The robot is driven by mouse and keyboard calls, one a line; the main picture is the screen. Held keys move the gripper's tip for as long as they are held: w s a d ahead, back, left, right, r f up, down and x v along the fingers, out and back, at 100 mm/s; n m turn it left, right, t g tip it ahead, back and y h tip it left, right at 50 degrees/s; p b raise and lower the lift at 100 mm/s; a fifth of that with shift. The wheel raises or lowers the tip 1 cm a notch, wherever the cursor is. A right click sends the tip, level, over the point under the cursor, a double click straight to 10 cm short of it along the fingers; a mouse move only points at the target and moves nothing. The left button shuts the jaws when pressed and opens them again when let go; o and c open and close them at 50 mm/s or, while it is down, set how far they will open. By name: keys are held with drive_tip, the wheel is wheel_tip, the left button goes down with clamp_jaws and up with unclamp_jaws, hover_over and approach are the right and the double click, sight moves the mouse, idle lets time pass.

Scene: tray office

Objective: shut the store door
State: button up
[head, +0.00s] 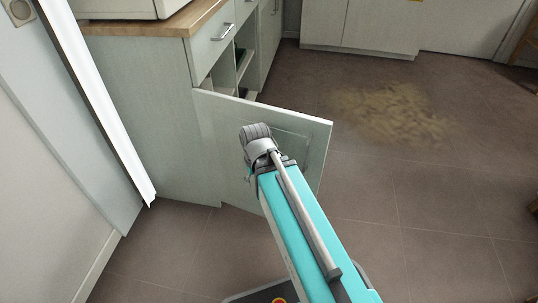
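A pale grey-green cabinet door (218,118) stands open, swung out from the low cabinet (150,110) into the room. At the left, a tall pale grey panel (50,90) has a bright white upright edge (100,100) and a small round fitting at its top. I cannot tell which of these is the store door. My gripper (255,133) is in front of the open cabinet door in the picture and hides part of it. Its fingers look close together, but whether they are shut, or touch the door, is unclear.
The cabinet has a wooden top (150,24) with a white appliance (118,8) on it, and open shelves (226,72). A brown stain (392,113) marks the tiled floor. White cupboards (370,25) stand at the back. Floor at the right is largely clear.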

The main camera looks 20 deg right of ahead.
drive_tip(key=shift+r+p, duration=0.35)
drive_tip(key=shift+r, duration=0.15)
drive_tip(key=shift+c, duration=1)
wheel_tip(320, 180, up, 4)
drive_tip(key=p, duration=0.3)
drive_tip(key=shift+f+p, duration=0.15)
drive_tip(key=shift+p, duration=0.2)
clamp_jaws()
wheel_tip(320, 180, up, 59)
drive_tip(key=p, duration=5.9)
drive_tip(key=shift+r, duration=0.2)
drive_tip(key=shift+s, duration=0.1)
